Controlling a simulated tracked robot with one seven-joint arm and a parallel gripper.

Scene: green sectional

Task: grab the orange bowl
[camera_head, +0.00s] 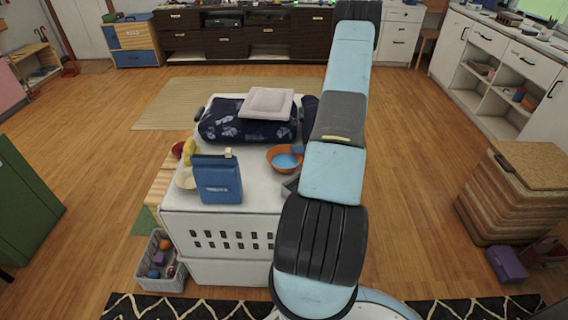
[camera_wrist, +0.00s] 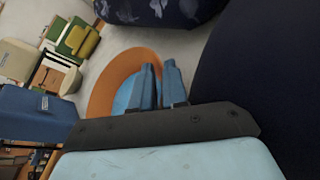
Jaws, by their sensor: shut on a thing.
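The orange bowl (camera_head: 284,170) sits on a white box-like table in the head view, toward its right side, with something light blue (camera_head: 286,160) inside. In the wrist view the bowl (camera_wrist: 101,93) shows as an orange curve, partly hidden by my gripper. My gripper (camera_wrist: 159,66) has its two blue fingers close together at the bowl's right rim, shut on it. In the head view my gripper (camera_head: 297,150) is small and partly hidden by my arm, at the bowl's right edge.
A blue box-like item (camera_head: 217,180) stands left of the bowl. Yellow and cream items (camera_head: 187,179) are behind it at the left. A dark blue patterned bundle (camera_head: 246,125) with a pale cushion (camera_head: 267,102) lies behind. A grey object (camera_head: 290,186) is near the right edge.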

